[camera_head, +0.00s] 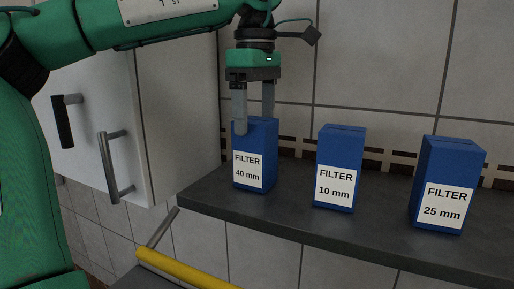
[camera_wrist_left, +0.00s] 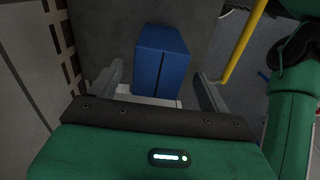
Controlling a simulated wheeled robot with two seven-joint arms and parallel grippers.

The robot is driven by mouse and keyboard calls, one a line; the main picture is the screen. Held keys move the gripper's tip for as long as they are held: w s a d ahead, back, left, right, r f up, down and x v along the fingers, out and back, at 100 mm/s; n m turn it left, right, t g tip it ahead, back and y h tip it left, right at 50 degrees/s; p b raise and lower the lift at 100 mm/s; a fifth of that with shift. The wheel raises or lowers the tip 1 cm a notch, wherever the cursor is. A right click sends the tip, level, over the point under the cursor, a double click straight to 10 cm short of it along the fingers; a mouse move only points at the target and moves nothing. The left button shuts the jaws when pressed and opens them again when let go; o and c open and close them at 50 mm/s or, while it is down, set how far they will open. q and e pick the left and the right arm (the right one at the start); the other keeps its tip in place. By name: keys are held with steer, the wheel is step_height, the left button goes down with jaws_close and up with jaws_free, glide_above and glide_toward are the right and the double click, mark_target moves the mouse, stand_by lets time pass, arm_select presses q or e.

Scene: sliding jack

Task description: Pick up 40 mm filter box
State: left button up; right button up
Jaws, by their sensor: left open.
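The 40 mm filter box (camera_head: 256,150) is a blue upright box with a white label, at the left end of the dark shelf in the head view. My left gripper (camera_head: 254,122) points down over it and is open. One finger is in front of the box's upper part, and the other's tip is hidden behind its top. In the left wrist view the blue box (camera_wrist_left: 160,58) shows between the two spread fingers, with a gap on each side. My right gripper is not in view.
The 10 mm filter box (camera_head: 339,166) and the 25 mm filter box (camera_head: 447,186) stand to the right on the shelf (camera_head: 290,217). A white cabinet (camera_head: 172,110) with metal handles is at the left. A yellow bar (camera_head: 185,270) lies below the shelf. Tiled wall is behind.

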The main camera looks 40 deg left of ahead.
mark_target(255, 146)
arm_select(q)
steer(key=shift+f, duration=0.55)
steer(key=shift+f+p, duration=0.15)
steer(key=shift+p, duration=0.15)
step_height(255, 146, down, 4)
steer(key=p, duration=0.3)
steer(key=shift+w+a, duration=0.1)
steer(key=shift+f, duration=0.5)
steer(key=shift+c, duration=1.3)
steer(key=c, duration=0.7)
steer(key=shift+c, duration=1.4)
steer(key=shift+o, duration=0.2)
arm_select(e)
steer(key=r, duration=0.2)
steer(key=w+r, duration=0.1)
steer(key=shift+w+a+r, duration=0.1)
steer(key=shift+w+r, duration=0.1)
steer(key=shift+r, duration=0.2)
